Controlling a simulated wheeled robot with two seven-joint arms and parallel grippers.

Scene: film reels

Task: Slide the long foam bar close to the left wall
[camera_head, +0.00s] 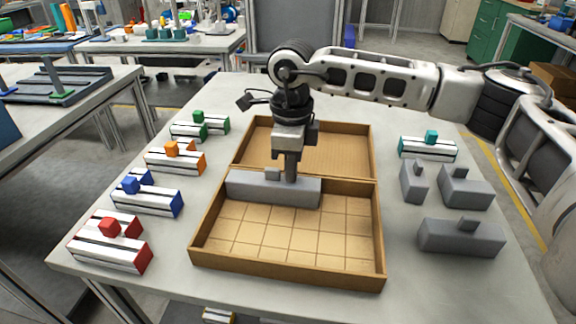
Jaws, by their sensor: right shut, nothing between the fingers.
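The long grey foam bar (262,191) lies in the near compartment of a wooden box (383,236), along the divider. A small grey knob stands on its top. The bar's left end is at or very near the box's left wall (212,215); I cannot tell whether they touch. Open floor lies between its right end and the right wall. My right gripper (290,181) points down, shut and empty, just right of the knob, at the bar's top. Whether it touches the knob or bar is unclear. My left gripper is not in view.
Loose grey foam blocks (462,237) and a teal-knobbed reel piece (428,148) lie right of the box. Red (110,246), blue (147,199), orange (175,158) and green (199,125) pieces line the left side. The near compartment's tiled floor (285,235) is clear.

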